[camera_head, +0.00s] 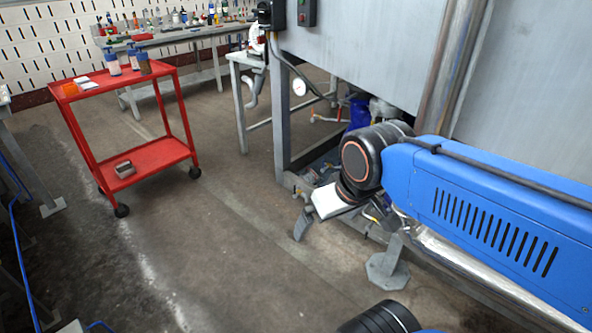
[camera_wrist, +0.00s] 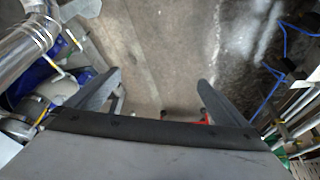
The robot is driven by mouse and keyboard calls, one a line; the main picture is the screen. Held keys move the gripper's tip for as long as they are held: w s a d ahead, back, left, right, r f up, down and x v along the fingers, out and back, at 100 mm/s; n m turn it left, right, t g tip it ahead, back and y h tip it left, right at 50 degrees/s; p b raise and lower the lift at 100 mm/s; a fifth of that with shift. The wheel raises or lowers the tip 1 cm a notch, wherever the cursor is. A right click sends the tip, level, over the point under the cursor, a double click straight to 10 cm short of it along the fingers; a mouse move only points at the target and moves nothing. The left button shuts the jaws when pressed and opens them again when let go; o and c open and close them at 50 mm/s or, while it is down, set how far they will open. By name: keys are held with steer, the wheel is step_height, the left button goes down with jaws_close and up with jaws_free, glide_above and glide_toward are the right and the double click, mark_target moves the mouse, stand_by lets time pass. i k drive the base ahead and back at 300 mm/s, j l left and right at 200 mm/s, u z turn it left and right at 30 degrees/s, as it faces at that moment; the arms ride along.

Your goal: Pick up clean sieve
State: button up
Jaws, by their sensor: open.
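I cannot pick out a clean sieve in either view. My gripper (camera_head: 302,217) hangs over the floor in the middle of the head view, at the end of my blue arm, with one grey finger showing clearly. In the wrist view, both fingers of my gripper (camera_wrist: 160,78) stand wide apart. Only bare floor shows between them, so it is open and empty.
A red two-shelf cart (camera_head: 155,156) stands at the left with several jars, an orange cup (camera_head: 69,89) and a small box (camera_head: 124,169). A cluttered workbench (camera_head: 190,35) is behind. A large metal machine (camera_head: 370,50) stands close right. The middle floor is clear.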

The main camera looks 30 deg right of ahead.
mark_target(308, 175)
steer(key=i+j, duration=0.15)
steer(key=i, duration=0.4)
steer(key=i+j, duration=0.2)
steer(key=i, duration=0.4)
steer(key=i+j, duration=0.15)
steer(key=i, duration=0.4)
steer(key=i+j, duration=0.2)
steer(key=i, duration=0.4)
steer(key=i+j, duration=0.15)
steer(key=i, duration=0.4)
steer(key=i+j+z, duration=0.1)
steer(key=i+z, duration=0.15)
steer(key=z, duration=0.15)
steer(key=i+j+z, duration=0.15)
steer(key=z, duration=0.2)
steer(key=i+j+z, duration=0.25)
steer(key=z, duration=2.35)
